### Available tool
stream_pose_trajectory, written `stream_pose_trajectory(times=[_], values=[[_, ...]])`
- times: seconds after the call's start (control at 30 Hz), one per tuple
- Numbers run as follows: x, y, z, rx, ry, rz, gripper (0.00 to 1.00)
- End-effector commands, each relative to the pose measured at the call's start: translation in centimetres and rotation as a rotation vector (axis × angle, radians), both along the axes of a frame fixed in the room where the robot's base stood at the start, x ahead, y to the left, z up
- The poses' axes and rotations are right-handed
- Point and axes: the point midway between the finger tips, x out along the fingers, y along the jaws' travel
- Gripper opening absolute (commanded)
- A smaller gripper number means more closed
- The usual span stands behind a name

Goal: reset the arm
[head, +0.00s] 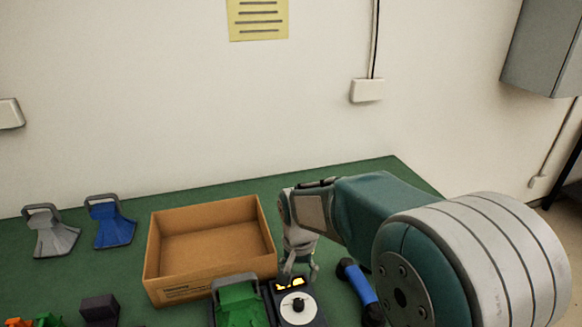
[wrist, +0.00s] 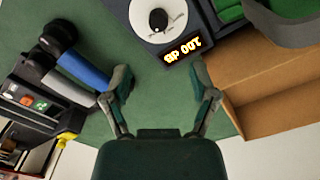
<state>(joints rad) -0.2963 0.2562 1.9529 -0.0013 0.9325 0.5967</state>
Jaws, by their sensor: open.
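My gripper (head: 302,268) is open and hangs over the green table, just right of the cardboard box in the head view. In the wrist view its two fingers (wrist: 160,78) are spread apart, with bare green tabletop between them and nothing held. A dark unit with a white dial (head: 297,305) lies close below the gripper. The same dial unit (wrist: 157,18) shows in the wrist view at the top, with a lit yellow display. A handset with a blue grip (head: 358,283) lies right of the gripper; the blue handset (wrist: 84,70) is left of the fingers in the wrist view.
An open, empty-looking cardboard box (head: 158,274) stands left of the gripper. A green stand (head: 240,302) sits by the dial unit. A grey stand (head: 52,236) and a blue stand (head: 111,224) stand at the far left. The wall is behind; green table (head: 375,178) is clear at the back.

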Motion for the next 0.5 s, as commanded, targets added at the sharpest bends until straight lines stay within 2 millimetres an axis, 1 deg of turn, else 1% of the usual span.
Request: stream_pose_trajectory(times=[0.07, 0.17, 0.3, 0.5], values=[[-0.4, -0.6, 0.9, 0.005, -0.017, 0.006, 0.75], [-1.5, -2.0, 3.1, 0.015, -0.058, 0.026, 0.75], [-3.9, -4.5, 6.4, 0.024, -0.131, 0.07, 0.75], [-7.9, -7.5, 9.9, 0.022, -0.235, 0.134, 0.75]])
